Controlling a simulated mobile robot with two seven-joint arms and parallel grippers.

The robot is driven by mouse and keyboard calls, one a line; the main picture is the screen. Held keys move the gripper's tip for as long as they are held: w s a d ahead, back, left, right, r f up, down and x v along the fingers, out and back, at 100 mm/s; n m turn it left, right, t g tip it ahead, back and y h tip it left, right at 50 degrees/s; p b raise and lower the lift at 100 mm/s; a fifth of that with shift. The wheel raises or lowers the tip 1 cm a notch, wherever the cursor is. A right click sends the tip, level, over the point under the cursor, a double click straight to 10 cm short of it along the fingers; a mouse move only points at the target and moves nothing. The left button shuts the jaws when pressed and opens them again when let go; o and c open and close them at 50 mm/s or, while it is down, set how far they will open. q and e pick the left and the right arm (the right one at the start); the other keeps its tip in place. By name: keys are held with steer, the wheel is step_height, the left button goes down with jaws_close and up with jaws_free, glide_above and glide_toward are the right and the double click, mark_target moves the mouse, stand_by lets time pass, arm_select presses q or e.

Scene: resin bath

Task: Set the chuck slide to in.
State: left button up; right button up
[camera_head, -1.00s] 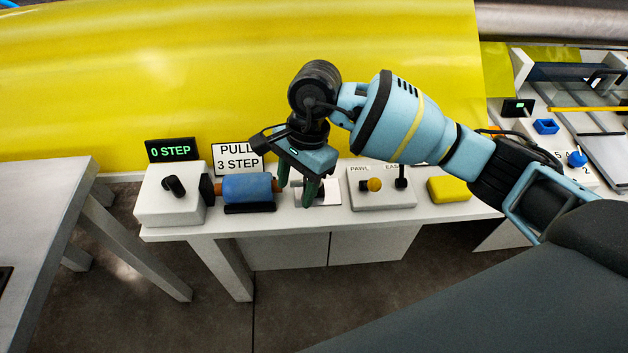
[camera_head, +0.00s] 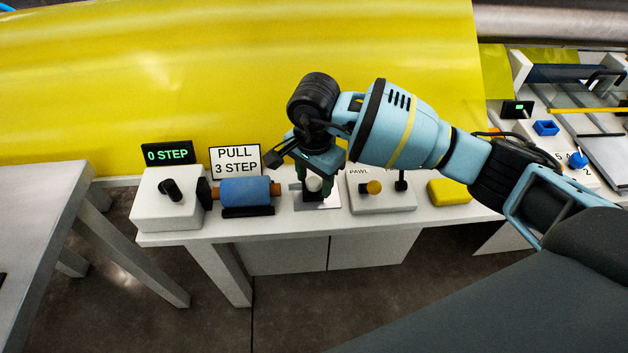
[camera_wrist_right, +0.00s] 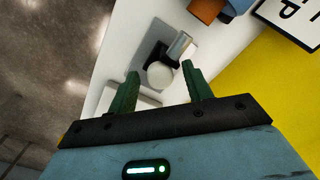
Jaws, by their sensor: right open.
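The chuck slide appears to be the white round knob (camera_head: 314,184) with a black block on a pale plate, right of the blue roll. In the right wrist view the knob (camera_wrist_right: 160,75) has a metal pin (camera_wrist_right: 179,46) that points toward the roll's orange core (camera_wrist_right: 205,9), with a gap between them. My right gripper (camera_head: 314,188) points down over the slide. In the wrist view my right gripper (camera_wrist_right: 160,72) is open, with one green finger on each side of the knob. Contact cannot be told. My left gripper is not in view.
The blue roll (camera_head: 245,190) lies left, beside a white box (camera_head: 168,211) with a black knob. A "0 STEP" display (camera_head: 167,153) and "PULL 3 STEP" sign (camera_head: 235,161) stand behind. The PAWL lever box (camera_head: 382,202) is close on the right, then a yellow block (camera_head: 449,190).

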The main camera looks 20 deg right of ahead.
steer(key=shift+f, duration=0.7)
jaws_close()
